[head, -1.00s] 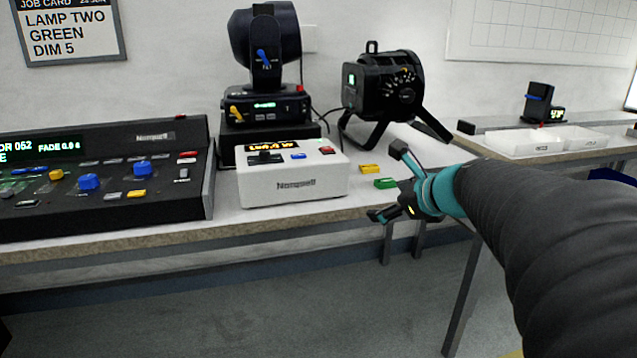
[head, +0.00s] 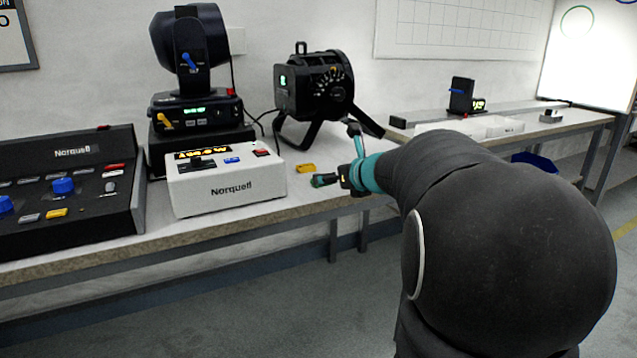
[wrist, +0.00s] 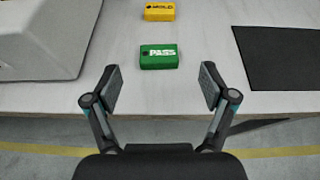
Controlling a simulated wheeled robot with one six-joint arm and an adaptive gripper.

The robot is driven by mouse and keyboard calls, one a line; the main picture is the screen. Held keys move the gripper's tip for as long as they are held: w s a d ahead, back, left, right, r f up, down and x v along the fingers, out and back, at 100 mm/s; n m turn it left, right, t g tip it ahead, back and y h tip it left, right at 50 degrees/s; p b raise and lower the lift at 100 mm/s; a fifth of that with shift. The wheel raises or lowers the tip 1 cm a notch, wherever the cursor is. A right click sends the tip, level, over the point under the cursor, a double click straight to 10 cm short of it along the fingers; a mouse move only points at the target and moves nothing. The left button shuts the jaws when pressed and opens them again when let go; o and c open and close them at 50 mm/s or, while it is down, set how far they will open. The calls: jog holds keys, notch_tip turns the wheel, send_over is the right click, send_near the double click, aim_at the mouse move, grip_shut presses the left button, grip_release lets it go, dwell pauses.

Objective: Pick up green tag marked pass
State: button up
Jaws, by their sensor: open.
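The green tag (wrist: 159,57) is a small block marked PASS, lying on the bench near its front edge in the wrist view. My gripper (wrist: 160,88) is open and empty, its two fingers apart. The tag lies just beyond the fingertips, roughly centred between them.
A white Norquell box (head: 230,188) stands left of the tags, also at left in the wrist view (wrist: 40,40). A black par can (head: 315,90) stands behind. A dark flat mat (wrist: 278,58) lies to the right. The bench around the green tag is clear.

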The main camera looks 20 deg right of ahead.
aim_at(326, 187)
jog(key=x, duration=0.5)
jog(key=shift+s+f, duration=0.1)
jog(key=shift+f, duration=0.25)
jog(key=c, duration=1)
